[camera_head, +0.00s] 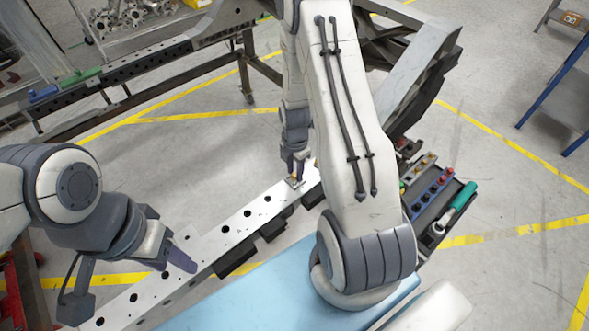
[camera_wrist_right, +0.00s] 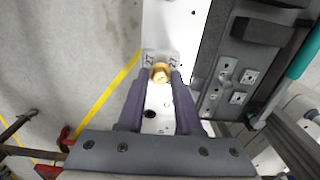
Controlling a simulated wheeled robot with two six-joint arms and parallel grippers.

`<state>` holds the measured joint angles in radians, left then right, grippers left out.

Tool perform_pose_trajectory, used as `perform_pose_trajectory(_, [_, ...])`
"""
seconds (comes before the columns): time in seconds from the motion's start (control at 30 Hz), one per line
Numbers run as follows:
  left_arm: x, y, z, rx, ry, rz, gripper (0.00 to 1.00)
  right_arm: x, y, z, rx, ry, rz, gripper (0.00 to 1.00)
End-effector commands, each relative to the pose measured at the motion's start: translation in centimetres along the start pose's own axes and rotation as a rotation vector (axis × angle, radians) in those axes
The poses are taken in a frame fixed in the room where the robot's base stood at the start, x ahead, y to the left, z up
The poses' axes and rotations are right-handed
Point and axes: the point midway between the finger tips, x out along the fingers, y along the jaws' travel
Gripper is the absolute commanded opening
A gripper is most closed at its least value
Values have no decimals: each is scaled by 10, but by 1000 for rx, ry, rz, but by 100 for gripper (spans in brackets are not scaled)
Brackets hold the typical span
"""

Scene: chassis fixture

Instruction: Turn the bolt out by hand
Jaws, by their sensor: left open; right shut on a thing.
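A brass-coloured bolt (camera_wrist_right: 160,72) sits in a small grey plate marked 27 (camera_wrist_right: 147,58) on a white perforated rail (camera_head: 233,222). My right gripper (camera_wrist_right: 160,78) is shut on the bolt, one dark finger on either side of its head. In the head view my right gripper (camera_head: 294,174) points down at the rail, and its fingers largely hide the bolt. How far the bolt is threaded in cannot be told. My left gripper (camera_head: 176,258) is open and empty over the nearer left part of the rail, apart from the bolt.
A dark tray (camera_head: 425,217) with coloured bits and a green-handled tool (camera_head: 459,203) stands right of the rail. A light blue surface (camera_head: 254,296) lies in front. A second chassis beam (camera_head: 135,72) with green and blue tools runs behind. Open floor lies between.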

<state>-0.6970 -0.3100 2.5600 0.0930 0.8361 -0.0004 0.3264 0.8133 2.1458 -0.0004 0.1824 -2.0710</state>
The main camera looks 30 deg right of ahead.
Motion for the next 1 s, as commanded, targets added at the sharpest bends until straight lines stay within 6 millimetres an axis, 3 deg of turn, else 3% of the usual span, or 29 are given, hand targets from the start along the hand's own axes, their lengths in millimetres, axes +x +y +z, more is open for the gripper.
perform_pose_trajectory(0.3, [-8, 0, 0, 0, 0, 0, 50, -2, 0, 0, -425, 0, 0, 0])
perform_pose_trajectory(0.6, [-7, 0, 0, 0, 0, 0, 50, -2, 0, 0, -473, -1, 1, 0])
perform_pose_trajectory(0.63, [-7, 0, 0, 0, 0, 0, 50, -2, 0, 0, -473, -1, 1, 42])
perform_pose_trajectory(0.7, [-7, 0, 0, 0, 0, 0, 50, -2, 0, 0, -472, -1, 1, 68])
perform_pose_trajectory(1.0, [-8, 1, 0, 0, 0, 0, 50, -2, 0, 0, -471, 0, 0, 69])
